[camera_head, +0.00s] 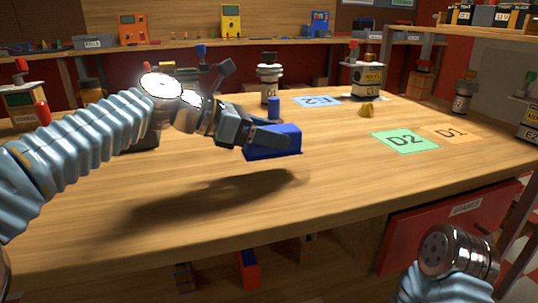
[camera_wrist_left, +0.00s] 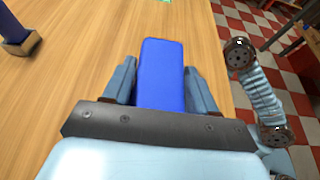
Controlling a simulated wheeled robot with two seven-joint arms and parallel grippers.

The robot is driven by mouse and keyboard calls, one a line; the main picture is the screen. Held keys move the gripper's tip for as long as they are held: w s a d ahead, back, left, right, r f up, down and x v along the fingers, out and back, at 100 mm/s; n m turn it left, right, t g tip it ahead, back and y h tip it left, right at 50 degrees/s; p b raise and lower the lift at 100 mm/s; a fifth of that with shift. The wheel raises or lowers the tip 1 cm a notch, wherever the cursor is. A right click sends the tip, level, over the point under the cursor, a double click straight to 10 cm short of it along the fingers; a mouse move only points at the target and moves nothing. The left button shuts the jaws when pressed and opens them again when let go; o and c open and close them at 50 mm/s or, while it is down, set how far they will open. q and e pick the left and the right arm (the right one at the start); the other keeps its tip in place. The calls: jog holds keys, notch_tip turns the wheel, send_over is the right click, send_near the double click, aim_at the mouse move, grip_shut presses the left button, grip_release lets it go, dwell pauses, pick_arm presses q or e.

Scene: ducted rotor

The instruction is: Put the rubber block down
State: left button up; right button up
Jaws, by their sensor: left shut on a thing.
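The rubber block is a blue block (camera_head: 275,146) held in the jaws of my left gripper (camera_head: 245,138). Its shadow lies on the wooden table (camera_head: 340,170) apart from it, so the block is in the air above the table. In the left wrist view the blue block (camera_wrist_left: 161,72) sits between the two fingers of my left gripper (camera_wrist_left: 160,85) and points away from the wrist. My right arm shows at the lower right of the head view, ending in a round, dark-faced end (camera_head: 437,245); no right fingers can be made out.
A green D2 mat (camera_head: 405,148) and an orange D1 mat (camera_head: 451,134) lie at the table's right. The front middle of the table is clear.

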aim_at(270, 151)
pick_arm(q)
jog(key=shift+w+f, duration=0.2)
jog(key=f, duration=0.1)
jog(key=f+b, duration=0.1)
jog(key=f, duration=0.2)
jog(key=shift+w+b, duration=0.3)
jog(key=shift+r, duration=0.15)
jog(key=o, duration=1.1)
